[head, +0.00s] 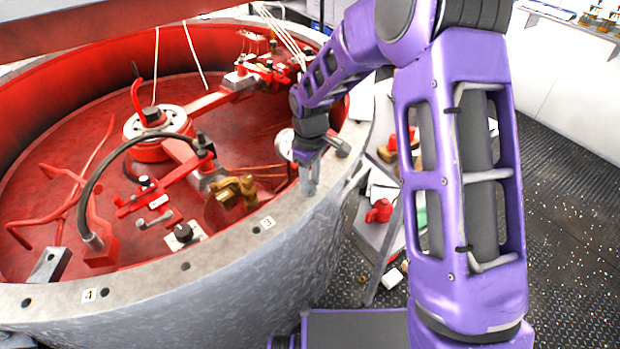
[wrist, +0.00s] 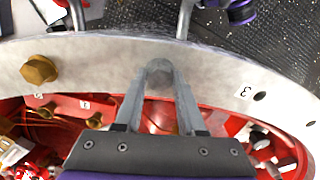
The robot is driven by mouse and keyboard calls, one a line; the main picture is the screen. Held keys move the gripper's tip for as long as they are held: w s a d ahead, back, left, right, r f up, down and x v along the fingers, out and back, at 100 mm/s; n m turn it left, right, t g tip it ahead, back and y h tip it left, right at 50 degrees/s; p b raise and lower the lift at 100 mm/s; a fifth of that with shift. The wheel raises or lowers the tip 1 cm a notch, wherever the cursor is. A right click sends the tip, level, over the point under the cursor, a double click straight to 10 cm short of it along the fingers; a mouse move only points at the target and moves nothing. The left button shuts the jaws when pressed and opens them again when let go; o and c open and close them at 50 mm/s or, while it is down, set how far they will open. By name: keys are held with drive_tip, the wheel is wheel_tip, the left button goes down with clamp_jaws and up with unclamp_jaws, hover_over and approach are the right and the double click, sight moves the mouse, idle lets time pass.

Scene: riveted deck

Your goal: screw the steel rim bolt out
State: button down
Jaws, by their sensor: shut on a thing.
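The steel rim bolt (wrist: 160,72) shows in the wrist view as a grey head on the pale metal rim (wrist: 100,57). My gripper (wrist: 160,78) has one finger on each side of the bolt head and is shut on it. In the head view my gripper (head: 309,184) points down at the right side of the drum's rim (head: 225,247), and the bolt itself is hidden there by the fingers. How far the bolt stands out of the rim cannot be told.
A brass bolt (wrist: 38,69) sits in the rim to the left in the wrist view. An open hole (wrist: 260,96) is beside the label 3. Red machinery with a black hose (head: 90,185) fills the drum. A cluttered stand (head: 380,225) is just outside.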

drive_tip(key=n, duration=0.2)
drive_tip(key=n+p, duration=0.1)
drive_tip(key=n, duration=0.1)
drive_tip(key=shift+s+d+f+n, duration=0.1)
drive_tip(key=shift+s+f+n, duration=0.05)
drive_tip(key=shift+n, duration=0.15)
drive_tip(key=n, duration=0.3)
drive_tip(key=shift+n+p, duration=0.4)
drive_tip(key=n, duration=0.4)
drive_tip(key=shift+f, duration=0.1)
drive_tip(key=n, duration=0.8)
drive_tip(key=shift+n, duration=0.3)
drive_tip(key=n, duration=0.3)
drive_tip(key=shift+n, duration=0.3)
drive_tip(key=n, duration=0.4)
drive_tip(key=shift+a+n, duration=0.2)
drive_tip(key=shift+n, duration=1.9)
